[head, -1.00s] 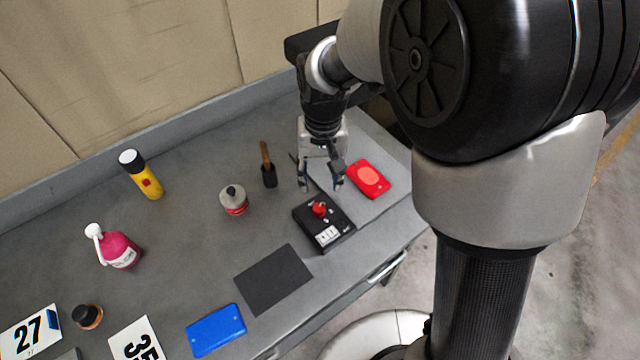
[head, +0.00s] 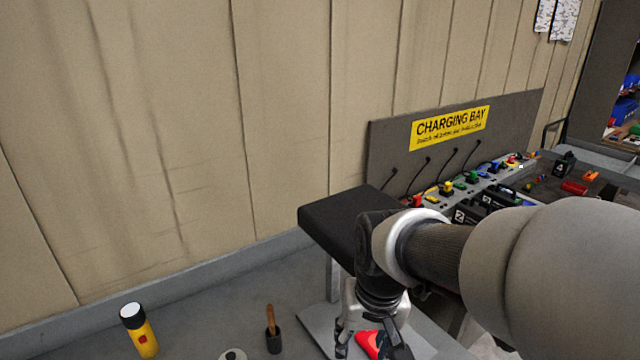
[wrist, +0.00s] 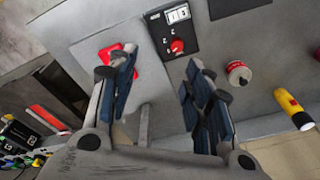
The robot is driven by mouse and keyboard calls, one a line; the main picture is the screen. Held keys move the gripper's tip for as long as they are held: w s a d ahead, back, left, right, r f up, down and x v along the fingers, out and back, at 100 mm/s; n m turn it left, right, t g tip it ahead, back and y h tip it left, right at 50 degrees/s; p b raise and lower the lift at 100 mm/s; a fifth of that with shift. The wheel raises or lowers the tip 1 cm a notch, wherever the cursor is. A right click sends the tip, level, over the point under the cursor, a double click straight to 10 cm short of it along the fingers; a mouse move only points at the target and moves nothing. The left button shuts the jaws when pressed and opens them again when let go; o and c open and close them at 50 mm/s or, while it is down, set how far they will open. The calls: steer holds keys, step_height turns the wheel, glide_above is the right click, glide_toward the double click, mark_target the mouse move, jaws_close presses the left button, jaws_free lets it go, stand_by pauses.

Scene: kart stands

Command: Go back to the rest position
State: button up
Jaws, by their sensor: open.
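My gripper (head: 372,338) hangs low over the right end of the grey workbench (head: 215,300), with its fingers cut by the picture's bottom edge. In the wrist view my gripper (wrist: 160,85) is open, with nothing between its two fingers. A red device (head: 368,343) shows partly behind the fingers; in the wrist view it is partly hidden by the left finger. A black box with a red knob (wrist: 172,30) lies on the bench beyond the fingertips, apart from them.
A yellow torch (head: 140,332), a brush with a wooden handle (head: 272,330) and a red-and-white can (wrist: 238,72) stand on the bench. A black padded block (head: 330,225) is close behind my arm. The charging bay board (head: 450,135) with several chargers stands at the back right.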

steer(key=s+d+r+t, duration=0.1)
steer(key=s+d+r, duration=0.1)
steer(key=s, duration=0.5)
steer(key=s+d+r+t, duration=0.2)
steer(key=s+d+r, duration=0.1)
steer(key=s, duration=0.4)
steer(key=shift+s+d, duration=0.15)
steer(key=shift+d, duration=0.75)
